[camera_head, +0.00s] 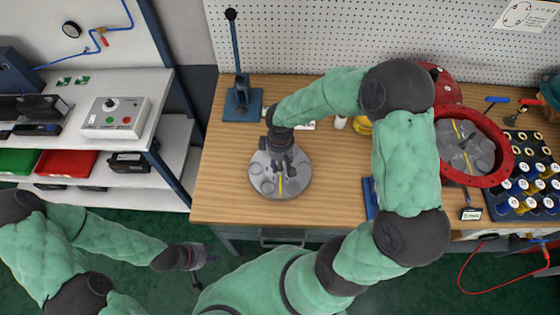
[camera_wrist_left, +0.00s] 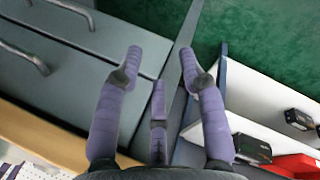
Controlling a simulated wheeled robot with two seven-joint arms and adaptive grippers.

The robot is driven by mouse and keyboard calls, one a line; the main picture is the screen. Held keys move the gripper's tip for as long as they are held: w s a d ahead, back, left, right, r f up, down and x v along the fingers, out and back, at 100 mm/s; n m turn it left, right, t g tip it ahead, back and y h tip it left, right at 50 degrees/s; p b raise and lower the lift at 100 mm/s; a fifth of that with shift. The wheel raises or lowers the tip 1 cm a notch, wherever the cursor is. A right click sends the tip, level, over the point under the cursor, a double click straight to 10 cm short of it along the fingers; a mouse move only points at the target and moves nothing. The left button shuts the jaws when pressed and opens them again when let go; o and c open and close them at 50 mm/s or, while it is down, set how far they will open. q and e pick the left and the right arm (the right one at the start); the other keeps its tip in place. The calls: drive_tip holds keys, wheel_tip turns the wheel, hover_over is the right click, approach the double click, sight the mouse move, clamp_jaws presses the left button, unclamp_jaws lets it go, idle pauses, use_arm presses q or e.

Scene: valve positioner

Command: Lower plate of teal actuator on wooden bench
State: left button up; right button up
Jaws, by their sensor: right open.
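A round grey plate (camera_head: 262,184) with shallow round recesses and a yellow stripe is at the left part of the wooden bench (camera_head: 222,180). It looks flat; any small gap beneath it cannot be made out. My right gripper (camera_head: 284,160) is directly over the plate's middle, its fingers open and close to the plate, partly hiding it. My left gripper (camera_head: 203,258) is low in front of the bench, away from the plate. The left wrist view shows its purple fingers (camera_wrist_left: 158,85) spread and empty. A teal rounded body (camera_head: 552,88) is cut off at the right edge.
A red ring housing (camera_head: 506,155) with a similar grey face stands at the right. A blue lever stand (camera_head: 242,102) is behind the plate. A tray of fittings (camera_head: 528,170) is far right. A white shelf unit (camera_head: 150,185) stands left. Bench around the plate is mostly clear.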

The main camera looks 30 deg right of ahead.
wheel_tip(320, 180, up, 12)
drive_tip(key=shift+f, duration=0.1)
idle(0.4)
idle(0.3)
